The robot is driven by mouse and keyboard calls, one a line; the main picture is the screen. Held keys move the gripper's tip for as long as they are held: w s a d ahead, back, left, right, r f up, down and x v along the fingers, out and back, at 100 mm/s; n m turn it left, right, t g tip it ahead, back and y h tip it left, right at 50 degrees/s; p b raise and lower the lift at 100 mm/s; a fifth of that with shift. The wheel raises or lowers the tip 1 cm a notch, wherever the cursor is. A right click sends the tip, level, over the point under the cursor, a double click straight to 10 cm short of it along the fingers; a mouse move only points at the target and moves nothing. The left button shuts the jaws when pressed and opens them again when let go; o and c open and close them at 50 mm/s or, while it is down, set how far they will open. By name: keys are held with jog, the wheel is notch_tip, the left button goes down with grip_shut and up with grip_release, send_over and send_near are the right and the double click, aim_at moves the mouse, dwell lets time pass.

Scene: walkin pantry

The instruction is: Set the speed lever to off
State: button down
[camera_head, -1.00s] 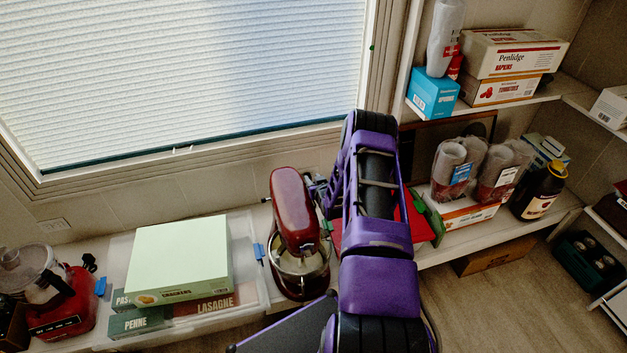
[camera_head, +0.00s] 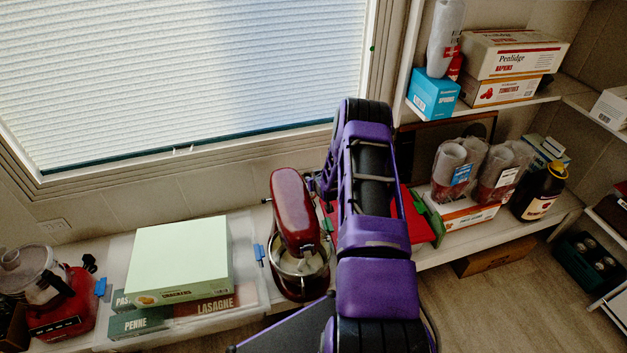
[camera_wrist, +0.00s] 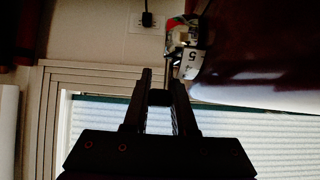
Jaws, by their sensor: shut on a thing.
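The stand mixer (camera_head: 293,210) has a dark red tilted head and stands on the counter below the window. It fills the upper right of the wrist view (camera_wrist: 262,62). A pale speed dial with dark numbers (camera_wrist: 190,66) shows on its side, partly dark. A thin rod, the speed lever (camera_wrist: 168,72), runs down from beside the dial to between my fingers. My gripper (camera_wrist: 164,84) is shut on the speed lever, with a small dark piece between the fingers. In the head view my arm hides most of the gripper, just right of the mixer head.
A clear tray with a pale green box (camera_head: 180,262) and pasta boxes stands left of the mixer. A red appliance (camera_head: 62,305) is at far left. Right of my arm are bagged cups (camera_head: 455,170) and a dark bottle (camera_head: 538,192). The window is close behind.

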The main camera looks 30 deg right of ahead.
jog(key=shift+w+d+f+g+y, duration=0.1)
jog(key=shift+w+f+g+y, duration=0.3)
jog(key=shift+g, duration=0.8)
jog(key=shift+w+d+f+g+y, duration=0.1)
jog(key=shift+w+f+g+y, duration=0.3)
jog(key=shift+g, duration=0.8)
jog(key=shift+w+f+g+y, duration=0.25)
jog(key=shift+f+g, duration=0.2)
jog(key=shift+g, duration=0.75)
jog(key=shift+f+g, duration=0.15)
jog(key=shift+g, duration=0.25)
jog(key=c, duration=1)
grip_release()
jog(key=d+p+v, duration=0.1)
jog(key=p+v, duration=0.2)
jog(key=v, duration=1.4)
jog(key=shift+a+r+p, duration=0.2)
jog(key=shift+a+p, duration=0.15)
jog(key=shift+a, duration=0.1)
